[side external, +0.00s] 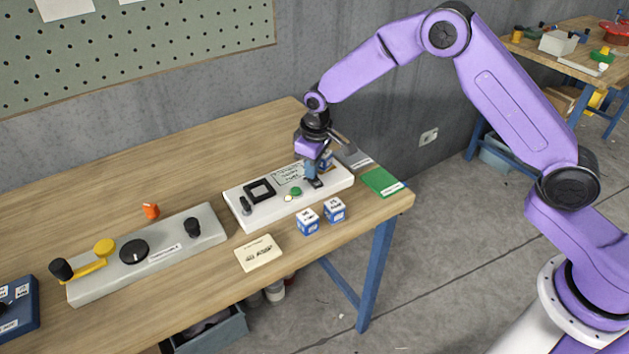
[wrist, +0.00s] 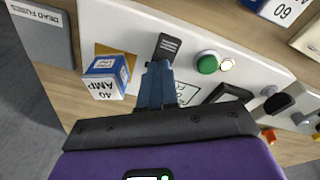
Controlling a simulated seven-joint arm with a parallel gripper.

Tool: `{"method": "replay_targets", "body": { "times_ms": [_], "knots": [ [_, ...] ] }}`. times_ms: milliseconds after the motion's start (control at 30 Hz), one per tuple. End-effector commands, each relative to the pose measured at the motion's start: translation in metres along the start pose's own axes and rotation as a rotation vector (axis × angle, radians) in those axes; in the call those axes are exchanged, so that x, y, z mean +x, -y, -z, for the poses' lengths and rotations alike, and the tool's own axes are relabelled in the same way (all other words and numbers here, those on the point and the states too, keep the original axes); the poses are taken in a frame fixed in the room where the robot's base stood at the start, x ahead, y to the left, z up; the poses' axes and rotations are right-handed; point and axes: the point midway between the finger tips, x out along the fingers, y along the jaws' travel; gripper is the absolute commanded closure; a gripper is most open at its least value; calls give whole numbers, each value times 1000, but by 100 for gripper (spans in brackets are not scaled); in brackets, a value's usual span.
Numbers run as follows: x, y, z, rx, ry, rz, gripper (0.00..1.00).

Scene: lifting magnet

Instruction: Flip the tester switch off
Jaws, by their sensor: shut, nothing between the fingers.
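The tester is a long white panel (side external: 274,213) on the wooden bench, also in the wrist view (wrist: 284,77). In the side view the black piece (side external: 316,184) is just below my fingers. My gripper (wrist: 157,66) is shut and empty, its tips at the near edge of the black piece; I cannot tell whether they touch. A small dark lever (side external: 245,206) stands at the panel's left end.
A blue-and-white 40 AMP block (wrist: 104,79) sits on the tester beside my fingers. Two similar blocks (side external: 307,222) (side external: 335,210) stand in front. A grey DEAD FUSES plate (wrist: 46,38) and green mat (side external: 381,182) lie right. A grey fixture (side external: 213,225) is left.

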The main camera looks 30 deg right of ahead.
Motion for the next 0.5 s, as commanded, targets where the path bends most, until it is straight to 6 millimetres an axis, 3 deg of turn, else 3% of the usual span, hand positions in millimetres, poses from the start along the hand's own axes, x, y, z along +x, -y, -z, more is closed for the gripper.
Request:
{"method": "replay_targets", "body": {
  "times_ms": [333,500],
  "knots": [
    [2,0,0,0,2,0,100],
    [-7,0,0,-1,1,0,100]
  ]
}}
